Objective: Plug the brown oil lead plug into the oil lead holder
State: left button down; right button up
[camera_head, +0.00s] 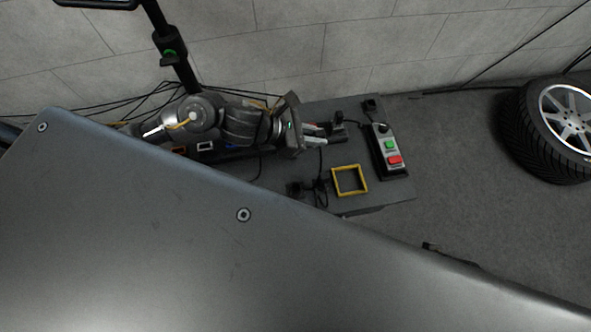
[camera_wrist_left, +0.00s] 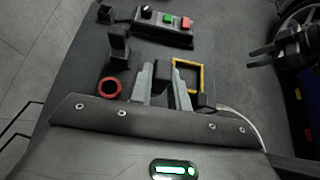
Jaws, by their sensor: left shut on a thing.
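My left gripper (camera_head: 318,135) reaches over the dark bench from the left. In the left wrist view its two pale fingers (camera_wrist_left: 162,76) are closed around a dark block-like thing, mostly hidden between them. Its brown colour does not show, so I cannot be sure it is the oil lead plug. The fingertips are close to a black upright fitting (camera_head: 338,124), which also shows in the left wrist view (camera_wrist_left: 118,45). A red ring (camera_wrist_left: 110,87) lies left of the fingers. I cannot tell which fitting is the oil lead holder. A dark shape (camera_wrist_left: 270,50) at right may be my right gripper.
A yellow square frame (camera_head: 349,180) lies on the bench, close to the gripper. A control box (camera_head: 388,150) with green and red buttons stands at the bench's right. Black cables lie around. A large grey panel covers the lower left. A wheel (camera_head: 552,128) stands far right.

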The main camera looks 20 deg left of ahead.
pick_arm(q)
jog(key=shift+s+d, duration=0.15)
jog(key=shift+s, duration=0.05)
dwell(0.3)
jog(key=s+a+b, duration=0.3)
jog(key=s+a, duration=0.1)
jog(key=a, duration=0.2)
jog(key=shift+a, duration=0.2)
dwell(0.5)
jog(key=s+d+p, duration=0.1)
jog(key=s+d, duration=0.3)
jog(key=s, duration=0.2)
jog(key=shift+s, duration=0.25)
dwell(0.8)
jog(key=shift+d+f, duration=0.1)
